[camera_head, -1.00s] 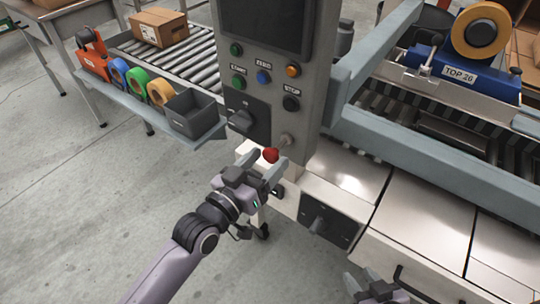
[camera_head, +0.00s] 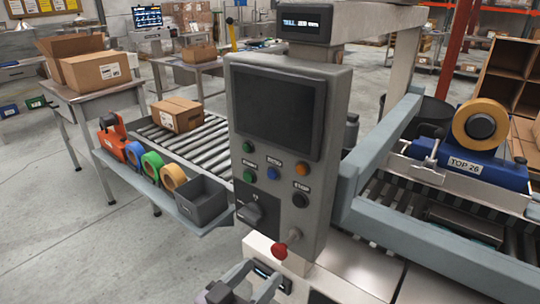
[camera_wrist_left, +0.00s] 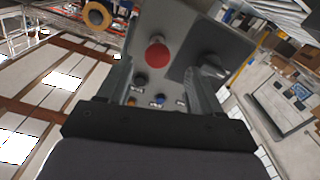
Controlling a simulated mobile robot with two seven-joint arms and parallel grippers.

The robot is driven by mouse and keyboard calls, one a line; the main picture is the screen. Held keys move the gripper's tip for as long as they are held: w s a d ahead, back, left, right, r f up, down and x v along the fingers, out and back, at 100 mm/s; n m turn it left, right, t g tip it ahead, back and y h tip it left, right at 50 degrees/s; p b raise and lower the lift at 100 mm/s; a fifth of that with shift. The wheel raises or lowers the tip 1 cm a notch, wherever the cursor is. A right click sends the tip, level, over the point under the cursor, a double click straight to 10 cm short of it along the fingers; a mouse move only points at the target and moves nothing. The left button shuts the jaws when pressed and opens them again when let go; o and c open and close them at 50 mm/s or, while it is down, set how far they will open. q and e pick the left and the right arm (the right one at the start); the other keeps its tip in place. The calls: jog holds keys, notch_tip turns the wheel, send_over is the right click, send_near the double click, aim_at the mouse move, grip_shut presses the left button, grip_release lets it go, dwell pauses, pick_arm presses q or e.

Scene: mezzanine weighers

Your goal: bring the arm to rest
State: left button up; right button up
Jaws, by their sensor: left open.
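My left gripper (camera_head: 252,279) is at the bottom edge of the head view, mostly cut off by the frame. Its two fingers are apart with nothing between them. The red knob (camera_head: 279,251) sits on a short stem low on the grey control panel (camera_head: 262,200), just beyond the fingertips. In the left wrist view the open fingers (camera_wrist_left: 159,82) point at the panel, and the red knob (camera_wrist_left: 157,53) shows ahead between them. I cannot tell the exact gap to the knob. My right gripper is not in view.
A black rotary switch (camera_head: 255,211) and several coloured buttons are on the panel. A grey bin (camera_head: 203,202) and tape rolls (camera_head: 152,166) sit on a shelf at left. A blue tape unit (camera_head: 470,165) stands on the machine at right. Open floor (camera_head: 85,250) lies at lower left.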

pick_arm(q)
jog(key=s+a+f+n+g+y, duration=0.2)
jog(key=s+a+f+g+y, duration=0.2)
jog(key=s+a+f+y, duration=0.4)
jog(key=s+a+f, duration=0.6)
jog(key=a+f, duration=0.2)
jog(key=f, duration=0.2)
jog(key=shift+a, duration=0.2)
jog(key=shift+o, duration=0.3)
dwell(0.4)
